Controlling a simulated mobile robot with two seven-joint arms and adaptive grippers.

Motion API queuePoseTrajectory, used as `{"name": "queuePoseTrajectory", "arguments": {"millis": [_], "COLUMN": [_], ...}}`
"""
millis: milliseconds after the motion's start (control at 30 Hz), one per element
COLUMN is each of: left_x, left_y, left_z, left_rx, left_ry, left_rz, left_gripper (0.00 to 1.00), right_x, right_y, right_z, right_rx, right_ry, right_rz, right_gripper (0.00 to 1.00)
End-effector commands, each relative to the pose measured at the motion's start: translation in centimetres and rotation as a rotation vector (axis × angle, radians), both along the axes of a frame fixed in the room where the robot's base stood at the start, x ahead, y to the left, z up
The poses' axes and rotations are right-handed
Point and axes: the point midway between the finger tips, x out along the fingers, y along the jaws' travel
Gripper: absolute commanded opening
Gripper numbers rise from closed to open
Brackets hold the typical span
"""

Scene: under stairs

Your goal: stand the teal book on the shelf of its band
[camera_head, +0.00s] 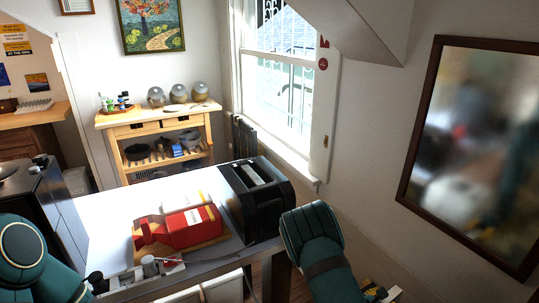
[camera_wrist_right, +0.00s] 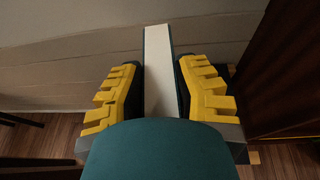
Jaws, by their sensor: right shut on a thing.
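In the right wrist view, a book (camera_wrist_right: 158,50) with pale page edges and thin dark teal covers stands between the yellow-padded fingers of my right gripper (camera_wrist_right: 160,82). The gripper is shut on it, one finger against each cover. The book's near part is hidden behind my own teal wrist housing. In the head view my right arm reaches down past the table's right side, and the book cannot be made out there. Only a teal link of my left arm shows at the lower left; the left gripper is out of frame. No shelf with coloured bands can be made out.
A dark brown wooden piece (camera_wrist_right: 285,70) stands close to the right of the gripper; a pale wall (camera_wrist_right: 60,60) is ahead. In the head view a white table (camera_head: 110,215) holds a red package (camera_head: 190,227) and a black toaster-like box (camera_head: 255,195). A wooden cart (camera_head: 160,130) stands behind.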

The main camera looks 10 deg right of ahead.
Motion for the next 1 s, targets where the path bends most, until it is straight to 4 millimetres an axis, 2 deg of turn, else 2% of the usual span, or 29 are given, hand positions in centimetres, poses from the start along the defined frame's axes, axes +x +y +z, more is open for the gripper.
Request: {"name": "queuePoseTrajectory", "arguments": {"millis": [100, 167, 300, 500, 600, 800, 1000], "left_x": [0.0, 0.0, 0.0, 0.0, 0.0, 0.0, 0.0], "left_y": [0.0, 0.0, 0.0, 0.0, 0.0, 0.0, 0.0], "left_z": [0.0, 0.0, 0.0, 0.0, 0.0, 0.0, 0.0], "left_rx": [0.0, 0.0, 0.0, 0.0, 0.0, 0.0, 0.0], "left_ry": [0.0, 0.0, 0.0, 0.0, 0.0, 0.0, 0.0], "left_rz": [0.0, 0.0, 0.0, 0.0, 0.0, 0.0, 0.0], "left_gripper": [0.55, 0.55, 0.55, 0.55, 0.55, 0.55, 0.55], "right_x": [1.8, 2.5, 3.8, 4.1, 3.8, 3.1, 2.8], "right_y": [3.7, 5.7, 11.0, 18.0, 20.7, 24.2, 25.3], "right_z": [1.9, 2.9, 5.4, 8.5, 9.7, 11.1, 11.6], "right_rx": [-0.002, -0.003, -0.002, 0.002, 0.003, 0.007, 0.01], "right_ry": [-0.01, -0.011, -0.013, -0.008, -0.003, 0.006, 0.008], "right_rz": [0.046, 0.069, 0.129, 0.213, 0.247, 0.295, 0.308], "right_gripper": [0.0, 0.0, 0.0, 0.0, 0.0, 0.0, 0.0]}}
